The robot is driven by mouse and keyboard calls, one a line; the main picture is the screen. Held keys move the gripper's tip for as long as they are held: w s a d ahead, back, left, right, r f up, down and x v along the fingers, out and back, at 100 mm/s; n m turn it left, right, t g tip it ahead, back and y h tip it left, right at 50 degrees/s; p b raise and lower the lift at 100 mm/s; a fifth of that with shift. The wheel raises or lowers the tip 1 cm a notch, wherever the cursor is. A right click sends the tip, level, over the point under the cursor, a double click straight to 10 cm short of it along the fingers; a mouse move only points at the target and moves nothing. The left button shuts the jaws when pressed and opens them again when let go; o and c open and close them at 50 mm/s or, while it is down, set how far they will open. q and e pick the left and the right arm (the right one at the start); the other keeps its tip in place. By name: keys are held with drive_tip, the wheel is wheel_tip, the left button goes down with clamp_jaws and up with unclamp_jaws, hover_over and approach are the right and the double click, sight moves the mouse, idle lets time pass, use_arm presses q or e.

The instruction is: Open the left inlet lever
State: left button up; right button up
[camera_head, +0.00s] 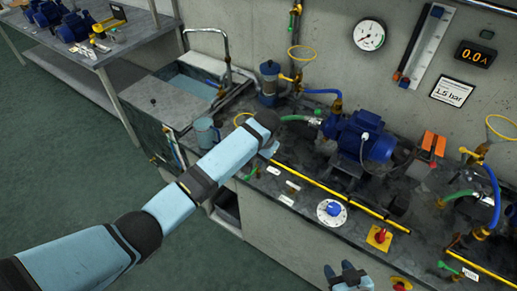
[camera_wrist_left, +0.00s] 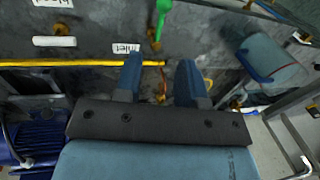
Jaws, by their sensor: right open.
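The left inlet lever is a green handle on a small brass fitting; it shows in the left wrist view (camera_wrist_left: 163,14) beside the "inlet" label (camera_wrist_left: 126,48). It also shows in the head view (camera_head: 250,173), near the bench's front edge. My left gripper (camera_wrist_left: 160,63) is open and empty. Its blue fingers point toward the lever, which appears beyond the fingertips and between their lines, apart from them. In the head view my left forearm and wrist hide most of this gripper. My right gripper (camera_head: 348,277) is open and empty at the bottom, in front of the bench.
A blue cup (camera_head: 207,132) stands left of my left wrist. The blue pump motor (camera_head: 362,137) is to the right. A yellow line (camera_head: 325,187) runs along the bench, with a white-and-blue dial (camera_head: 331,211) and a red knob (camera_head: 380,236) near the front edge.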

use_arm(q)
drive_tip(key=r, duration=0.4)
drive_tip(key=shift+s+d+r, duration=0.25)
drive_tip(key=shift+d+r, duration=0.1)
drive_tip(key=shift+r, duration=0.05)
use_arm(e)
drive_tip(key=shift+a, duration=0.1)
use_arm(q)
drive_tip(key=shift+f, duration=0.1)
drive_tip(key=s+a+f+n+t+h, duration=0.1)
drive_tip(key=s+a+f+t+h, duration=0.15)
drive_tip(key=s+f, duration=0.45)
drive_tip(key=s+a+f+t+h, duration=0.2)
drive_tip(key=s+f+h, duration=0.1)
drive_tip(key=s+f, duration=0.4)
drive_tip(key=s+a+r+n+t, duration=0.1)
drive_tip(key=s+a+t, duration=0.1)
drive_tip(key=s+a, duration=0.4)
drive_tip(key=s+a+r+n+t+p, duration=0.1)
drive_tip(key=s+a+r+t, duration=0.1)
drive_tip(key=s+a, duration=0.4)
drive_tip(key=s+t, duration=0.1)
drive_tip(key=s, duration=0.4)
drive_tip(key=shift+a+r, duration=0.2)
drive_tip(key=shift+a, duration=0.1)
use_arm(e)
drive_tip(key=shift+r, duration=0.55)
